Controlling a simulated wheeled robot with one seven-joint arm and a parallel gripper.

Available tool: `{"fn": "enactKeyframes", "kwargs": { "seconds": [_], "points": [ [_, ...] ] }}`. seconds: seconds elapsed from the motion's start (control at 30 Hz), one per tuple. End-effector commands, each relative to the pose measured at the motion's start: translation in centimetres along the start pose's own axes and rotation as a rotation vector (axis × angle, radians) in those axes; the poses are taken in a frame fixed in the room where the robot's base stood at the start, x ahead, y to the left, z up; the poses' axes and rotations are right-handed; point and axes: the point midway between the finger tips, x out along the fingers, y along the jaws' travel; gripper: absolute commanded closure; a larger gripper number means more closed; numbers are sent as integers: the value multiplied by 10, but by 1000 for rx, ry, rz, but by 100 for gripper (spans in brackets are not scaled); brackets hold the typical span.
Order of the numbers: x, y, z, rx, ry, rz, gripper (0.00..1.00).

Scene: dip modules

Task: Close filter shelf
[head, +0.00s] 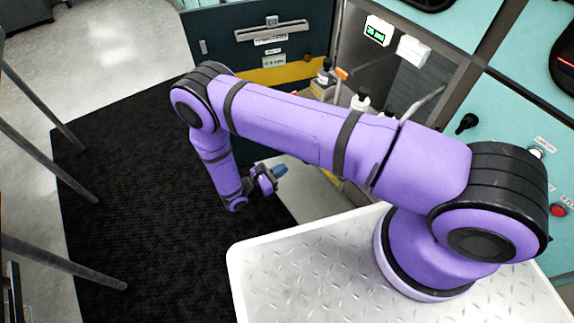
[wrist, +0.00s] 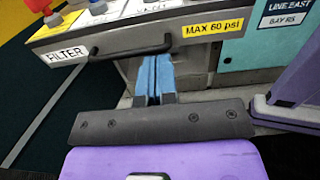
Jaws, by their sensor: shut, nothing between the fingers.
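The filter shelf (wrist: 120,38) shows at the top of the wrist view, with a "FILTER" label, a "MAX 60 psi" label and a dark bar handle (wrist: 130,46) on its front. It appears to stick out from the cabinet. My gripper (wrist: 154,60) is shut and empty, its blue fingers together. Its tips are close to the right part of the handle; I cannot tell whether they touch. In the head view my gripper (head: 280,171) is beyond my arm, low above the floor area. My arm hides most of the shelf there.
Bottles (head: 360,101) stand in the cabinet bay behind my arm. A dark teal drawer unit (head: 270,50) is at the back. Teal panels (head: 520,150) with a red button (head: 558,210) are at the right. A black mat (head: 130,190) leaves open floor at the left, beside thin metal legs (head: 50,165).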

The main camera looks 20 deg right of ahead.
Motion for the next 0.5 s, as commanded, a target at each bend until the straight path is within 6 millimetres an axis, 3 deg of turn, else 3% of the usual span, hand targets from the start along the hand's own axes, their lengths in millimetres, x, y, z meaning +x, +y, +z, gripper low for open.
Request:
{"fn": "enactKeyframes", "kwargs": {
  "seconds": [0.5],
  "points": [
    [94,0,0,0,1,-5,100]
  ]
}}
